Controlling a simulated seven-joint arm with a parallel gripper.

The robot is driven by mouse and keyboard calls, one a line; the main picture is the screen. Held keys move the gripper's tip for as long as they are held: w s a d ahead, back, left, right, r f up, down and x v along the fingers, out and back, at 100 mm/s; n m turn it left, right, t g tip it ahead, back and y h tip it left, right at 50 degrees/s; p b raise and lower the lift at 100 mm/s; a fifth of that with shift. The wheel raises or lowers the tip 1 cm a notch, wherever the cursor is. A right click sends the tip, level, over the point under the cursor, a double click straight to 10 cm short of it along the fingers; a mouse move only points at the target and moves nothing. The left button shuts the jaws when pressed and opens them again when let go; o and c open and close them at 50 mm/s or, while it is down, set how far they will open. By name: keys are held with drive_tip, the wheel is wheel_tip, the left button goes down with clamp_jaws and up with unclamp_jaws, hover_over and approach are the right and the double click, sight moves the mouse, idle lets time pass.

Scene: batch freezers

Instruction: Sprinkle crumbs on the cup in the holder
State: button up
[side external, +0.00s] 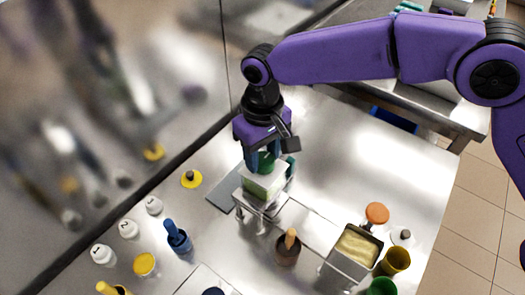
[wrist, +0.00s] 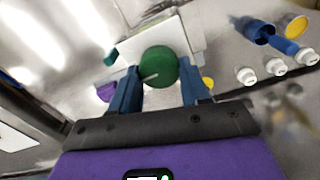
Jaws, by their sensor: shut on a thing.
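My gripper (side external: 264,172) points down, with its two blue fingers shut on a green round piece (wrist: 158,66). Right under that piece is a white-topped, pale green square block (side external: 264,186); its white top also shows in the wrist view (wrist: 128,48). I cannot tell whether the green piece is joined to the block. The block is at a small metal stand (side external: 262,207), which may be the holder. No cup shows clearly in it; the gripper and block cover that spot. A metal bin (side external: 345,266) at the lower right holds pale yellow grains, possibly crumbs.
A brown cup with a wooden handle (side external: 288,252) stands in front of the stand. A blue cup (side external: 179,240) and several white numbered bottles (side external: 128,229) are to the left.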

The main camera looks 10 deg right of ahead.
drive_tip(key=n, duration=0.3)
drive_tip(key=shift+n, duration=0.4)
drive_tip(key=n, duration=0.4)
drive_tip(key=shift+s+a+r+n, duration=0.1)
drive_tip(key=shift+n, duration=0.2)
drive_tip(key=n, duration=0.4)
drive_tip(key=shift+s, duration=0.1)
drive_tip(key=n, duration=0.4)
drive_tip(key=shift+n, duration=0.3)
drive_tip(key=o, duration=1.1)
drive_tip(key=shift+s, duration=0.1)
drive_tip(key=shift+c, duration=0.2)
